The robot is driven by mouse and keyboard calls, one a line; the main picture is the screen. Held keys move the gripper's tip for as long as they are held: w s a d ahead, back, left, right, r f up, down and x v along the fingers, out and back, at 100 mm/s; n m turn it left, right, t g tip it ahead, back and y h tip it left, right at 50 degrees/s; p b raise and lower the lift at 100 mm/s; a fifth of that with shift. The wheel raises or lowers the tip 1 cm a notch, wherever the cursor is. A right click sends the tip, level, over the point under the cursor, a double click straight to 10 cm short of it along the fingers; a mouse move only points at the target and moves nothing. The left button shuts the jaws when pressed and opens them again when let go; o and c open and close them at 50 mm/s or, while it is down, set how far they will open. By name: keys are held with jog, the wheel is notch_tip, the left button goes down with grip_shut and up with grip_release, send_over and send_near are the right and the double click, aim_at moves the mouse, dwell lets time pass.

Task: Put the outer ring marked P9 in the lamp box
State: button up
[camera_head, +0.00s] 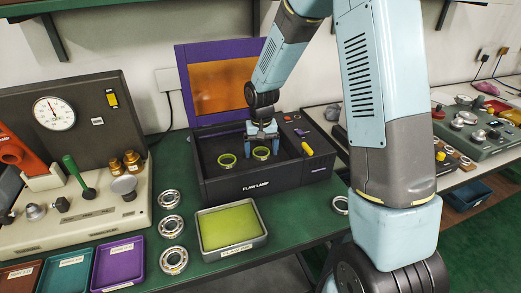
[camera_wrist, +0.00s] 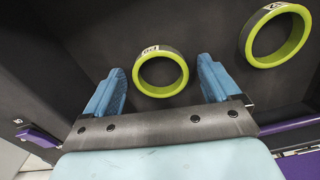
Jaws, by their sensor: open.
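The lamp box (camera_head: 225,188), dark and lettered FLAW LAMP, stands open on the green bench. Two rings glowing yellow-green lie inside it, a left one (camera_head: 227,166) and a right one (camera_head: 261,159). My gripper (camera_head: 262,134) points down into the box over the right ring. In the wrist view the open fingers (camera_wrist: 162,82) stand either side of one ring (camera_wrist: 160,92), with gaps on both sides. The other ring (camera_wrist: 265,62) lies at the upper right there.
The raised purple lid (camera_head: 185,70) with its orange window stands behind the box. A yellow-green tray (camera_head: 231,250) and several bearings (camera_head: 173,226) lie in front. A gauge stand (camera_head: 75,210) is at left, with coloured bins (camera_head: 119,264) before it.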

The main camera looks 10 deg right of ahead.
aim_at(261, 152)
jog(key=shift+r, duration=0.1)
notch_tip(261, 152, up, 12)
jog(key=s+d+r+t, duration=0.3)
jog(key=s+d+r, duration=0.5)
jog(key=s+r, duration=0.5)
jog(key=s+d+r+t, duration=0.1)
jog(key=s+d, duration=0.1)
jog(key=s, duration=0.5)
jog(key=s+d+r+t, duration=0.1)
jog(key=s+d+r, duration=0.1)
jog(key=s, duration=0.5)
jog(key=shift+s+d+r+t, duration=0.2)
jog(key=shift+d+r+t, duration=0.1)
jog(key=shift+d, duration=0.3)
jog(key=shift+c, duration=0.2)
